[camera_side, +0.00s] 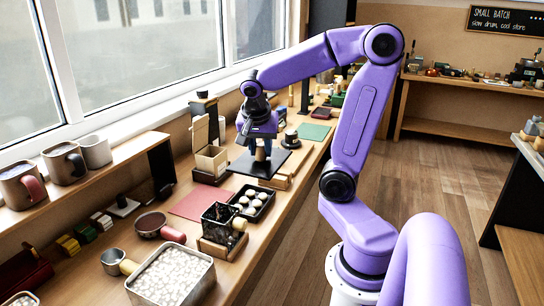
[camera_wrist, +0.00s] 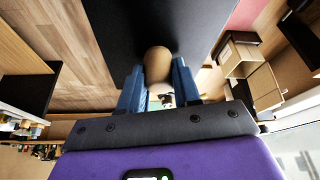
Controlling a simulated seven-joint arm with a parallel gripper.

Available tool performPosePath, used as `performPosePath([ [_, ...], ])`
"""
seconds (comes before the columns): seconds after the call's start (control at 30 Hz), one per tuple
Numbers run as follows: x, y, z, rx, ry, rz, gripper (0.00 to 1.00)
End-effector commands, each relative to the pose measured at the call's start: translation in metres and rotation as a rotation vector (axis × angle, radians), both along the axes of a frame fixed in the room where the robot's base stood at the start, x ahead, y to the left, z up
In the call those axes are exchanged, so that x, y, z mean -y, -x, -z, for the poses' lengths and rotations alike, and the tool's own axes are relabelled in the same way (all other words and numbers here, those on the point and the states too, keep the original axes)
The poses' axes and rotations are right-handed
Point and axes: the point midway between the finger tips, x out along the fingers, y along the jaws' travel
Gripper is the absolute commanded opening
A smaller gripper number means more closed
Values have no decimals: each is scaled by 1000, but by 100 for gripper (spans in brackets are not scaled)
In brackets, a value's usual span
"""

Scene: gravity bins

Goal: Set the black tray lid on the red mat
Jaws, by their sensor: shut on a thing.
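The black tray lid (camera_side: 240,164) is a flat dark plate with a round wooden knob. My gripper (camera_side: 260,150) is shut on that knob, with the lid beneath it. In the wrist view, the blue fingers of my gripper (camera_wrist: 158,85) press the tan knob (camera_wrist: 157,62) from both sides, and the lid (camera_wrist: 150,22) fills the upper middle. The red mat (camera_side: 199,203) lies flat and bare on the bench, nearer the camera than the lid and to its left. A pink strip of it shows in the wrist view (camera_wrist: 246,14). I cannot tell whether the lid touches the wooden piece below it.
A black tray with white round pieces (camera_side: 268,210) sits right of the mat. A dark wire holder (camera_side: 217,228) stands in front of it. A wooden bin (camera_side: 211,160) stands left of the lid. A brown pan (camera_side: 151,224) and a tin of white pebbles (camera_side: 204,286) lie nearer the camera.

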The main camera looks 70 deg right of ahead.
Motion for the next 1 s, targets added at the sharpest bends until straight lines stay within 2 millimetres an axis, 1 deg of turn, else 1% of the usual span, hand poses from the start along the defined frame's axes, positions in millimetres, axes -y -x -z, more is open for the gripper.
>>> performPosePath([
  [0.03, -1, -11, -2, -1, 0, 0, 0],
  [0.17, -1, -42, -7, -2, 0, 1, 0],
  [0.27, -1, -71, -10, -2, -2, 2, 0],
  [0.3, 0, -84, -11, -2, -2, 2, 0],
  [0.5, 6, -145, -9, -3, -2, 2, 0],
  [0.6, 9, -170, -6, -2, -2, 2, 0],
  [0.8, 16, -204, 2, -1, -1, 0, 0],
  [1.0, 22, -227, 9, -1, 0, 1, 0],
])
